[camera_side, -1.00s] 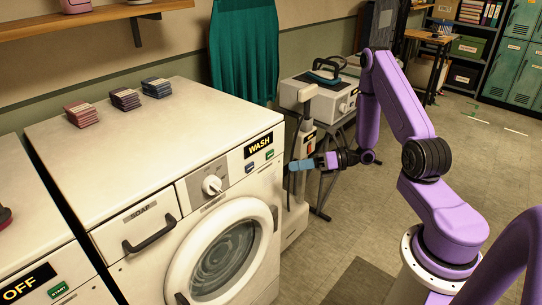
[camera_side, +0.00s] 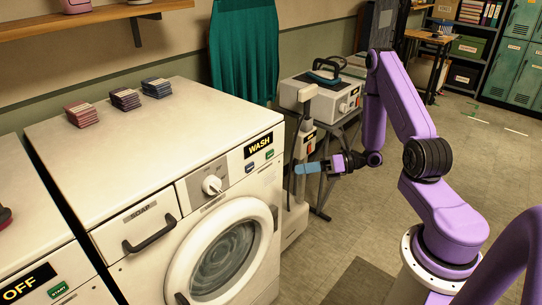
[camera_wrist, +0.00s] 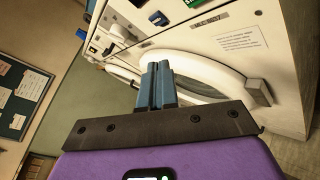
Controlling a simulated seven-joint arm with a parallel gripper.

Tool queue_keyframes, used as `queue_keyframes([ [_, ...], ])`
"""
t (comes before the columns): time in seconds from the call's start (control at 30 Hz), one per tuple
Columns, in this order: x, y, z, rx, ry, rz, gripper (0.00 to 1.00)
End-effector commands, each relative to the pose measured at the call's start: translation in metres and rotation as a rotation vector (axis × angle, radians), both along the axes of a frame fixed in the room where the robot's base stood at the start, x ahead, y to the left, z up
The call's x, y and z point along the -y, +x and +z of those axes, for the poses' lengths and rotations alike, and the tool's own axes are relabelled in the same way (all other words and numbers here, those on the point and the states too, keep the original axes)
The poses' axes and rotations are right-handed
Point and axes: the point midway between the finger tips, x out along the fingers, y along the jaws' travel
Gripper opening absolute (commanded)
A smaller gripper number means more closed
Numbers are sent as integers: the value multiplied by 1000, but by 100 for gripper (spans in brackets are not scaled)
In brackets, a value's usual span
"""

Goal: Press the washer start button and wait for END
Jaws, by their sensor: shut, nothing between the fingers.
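The white washer (camera_side: 150,140) fills the left middle of the side view. Its black display (camera_side: 258,145) reads WASH in yellow. Below the display are a dark blue button (camera_side: 249,168) and a green button (camera_side: 270,154); the green one is likely the start button, but its label is too small to read. My gripper (camera_side: 299,169) has blue fingers, shut and empty, to the right of the buttons and apart from the panel. In the wrist view the shut fingers (camera_wrist: 158,72) point toward the round door, and the green button (camera_wrist: 193,3) shows at the top edge.
Stacks of folded cloths (camera_side: 126,99) lie on the washer top. A second machine at lower left has a display (camera_side: 28,284) reading OFF. A white upright appliance (camera_side: 296,210) stands behind my gripper, near a table with a steam iron (camera_side: 324,72). Open floor lies right.

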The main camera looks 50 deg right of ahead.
Motion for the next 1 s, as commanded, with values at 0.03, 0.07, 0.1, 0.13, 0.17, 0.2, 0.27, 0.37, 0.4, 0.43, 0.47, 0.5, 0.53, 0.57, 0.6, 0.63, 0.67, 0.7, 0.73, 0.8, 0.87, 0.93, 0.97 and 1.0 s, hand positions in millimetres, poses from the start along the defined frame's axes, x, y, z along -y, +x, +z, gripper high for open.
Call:
queue_keyframes([
  [0.03,0,-4,0,-1,1,-2,0],
  [0.07,0,-6,0,-2,2,-2,0],
  [0.1,0,-8,0,-1,1,-3,0],
  [0.13,0,-10,0,-1,1,-3,0],
  [0.17,0,-12,1,-2,2,-3,0],
  [0.2,1,-15,0,-2,2,-3,0],
  [0.27,1,-19,0,-1,1,-2,0],
  [0.37,0,-26,0,-3,2,-3,0],
  [0.4,1,-29,0,-2,2,-3,0],
  [0.43,1,-31,0,-1,1,-3,0],
  [0.47,1,-33,0,-1,3,-2,0],
  [0.5,0,-36,0,-2,3,-3,0],
  [0.53,0,-38,0,-1,3,-4,0],
  [0.57,0,-40,0,-1,3,-4,0],
  [0.6,0,-42,1,-1,3,-3,0],
  [0.63,0,-44,0,-1,3,-2,0],
  [0.67,0,-47,0,0,2,-2,0],
  [0.7,0,-49,0,-1,1,-2,0],
  [0.73,1,-51,0,-2,2,-3,0],
  [0.8,1,-56,0,-3,2,-4,0],
  [0.87,1,-60,0,-2,2,-3,0],
  [0.93,0,-65,0,-2,2,-2,0],
  [0.97,0,-66,0,-2,2,-2,0],
  [1.0,0,-68,0,0,2,-2,0],
])
